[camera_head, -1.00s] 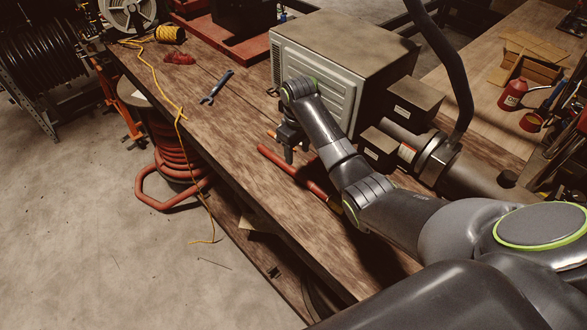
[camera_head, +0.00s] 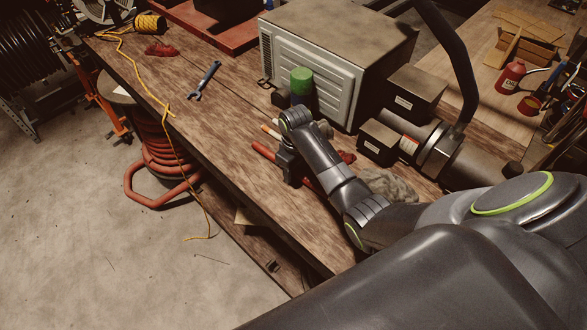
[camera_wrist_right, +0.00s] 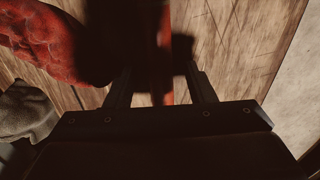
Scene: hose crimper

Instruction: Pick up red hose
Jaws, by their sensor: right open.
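The red hose (camera_head: 262,151) lies on the wooden workbench. Its left end shows in the head view, and its middle is hidden behind my right gripper (camera_head: 289,172). In the right wrist view, a shadowed strip of the red hose (camera_wrist_right: 166,35) runs between the two fingers of my right gripper (camera_wrist_right: 160,88). These fingers are apart, one on each side of the strip. Whether they touch it cannot be told in the dark. My left gripper is in neither view.
Behind the arm stand a grey-beige machine (camera_head: 335,45) and a green-capped container (camera_head: 302,82). A red cloth (camera_wrist_right: 40,40) and a grey cloth (camera_head: 388,184) lie near the gripper. A blue wrench (camera_head: 204,80) lies left on the workbench (camera_head: 225,135), with clear wood around it.

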